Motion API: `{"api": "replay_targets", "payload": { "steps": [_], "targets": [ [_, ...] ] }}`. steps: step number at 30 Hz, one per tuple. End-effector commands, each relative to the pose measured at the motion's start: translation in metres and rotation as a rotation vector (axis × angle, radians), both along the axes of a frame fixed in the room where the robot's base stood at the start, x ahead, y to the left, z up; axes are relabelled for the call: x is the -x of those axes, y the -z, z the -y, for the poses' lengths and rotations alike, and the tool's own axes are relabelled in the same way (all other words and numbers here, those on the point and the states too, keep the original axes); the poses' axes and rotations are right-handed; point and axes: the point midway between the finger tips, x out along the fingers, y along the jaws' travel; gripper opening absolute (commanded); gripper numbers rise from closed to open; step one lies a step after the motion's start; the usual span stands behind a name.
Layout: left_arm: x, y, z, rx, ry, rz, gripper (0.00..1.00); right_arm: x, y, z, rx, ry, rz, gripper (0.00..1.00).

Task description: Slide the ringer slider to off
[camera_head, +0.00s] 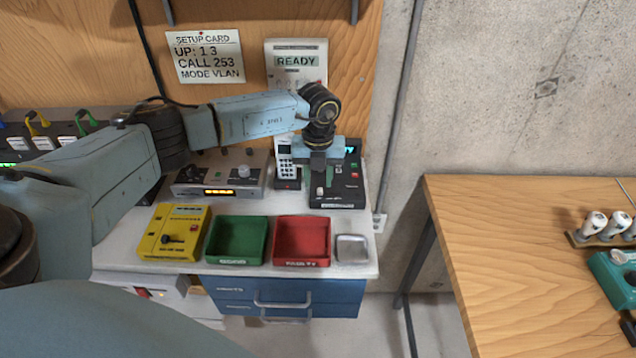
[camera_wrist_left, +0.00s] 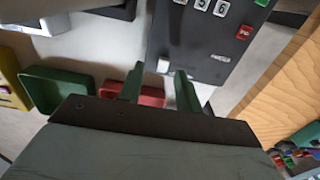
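The dark phone base unit (camera_head: 345,190) stands at the right end of the white bench top, with a handset in a cradle at its left. A small white slider knob (camera_head: 319,192) sits near its front left edge; the knob also shows in the left wrist view (camera_wrist_left: 163,66). I cannot read its label. My left gripper (camera_head: 318,172) hangs pointing down over the unit. In the left wrist view its two green fingers (camera_wrist_left: 158,74) are apart, with the knob appearing between their tips. Contact cannot be told. My right gripper is not in view.
A yellow box (camera_head: 174,232), a green tray (camera_head: 236,240), a red tray (camera_head: 302,241) and a small metal dish (camera_head: 351,248) line the bench front. A grey unit (camera_head: 218,178) stands behind. A wooden table (camera_head: 520,250) is at the right, across a gap.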

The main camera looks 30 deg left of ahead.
Motion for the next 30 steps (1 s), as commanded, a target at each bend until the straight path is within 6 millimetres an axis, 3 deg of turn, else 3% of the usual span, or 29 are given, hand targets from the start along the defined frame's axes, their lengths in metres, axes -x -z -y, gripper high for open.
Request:
{"api": "replay_targets", "payload": {
  "steps": [9,15,30],
  "targets": [
    [-0.001,-0.072,-0.001,-0.001,-0.001,0.003,0.35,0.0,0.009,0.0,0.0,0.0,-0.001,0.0],
    [0.0,-0.101,-0.001,-0.002,-0.001,0.0,0.35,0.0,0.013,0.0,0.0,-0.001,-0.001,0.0],
    [0.0,-0.11,-0.001,-0.001,-0.001,-0.002,0.35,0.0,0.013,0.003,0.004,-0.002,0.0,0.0]
  ]
}}
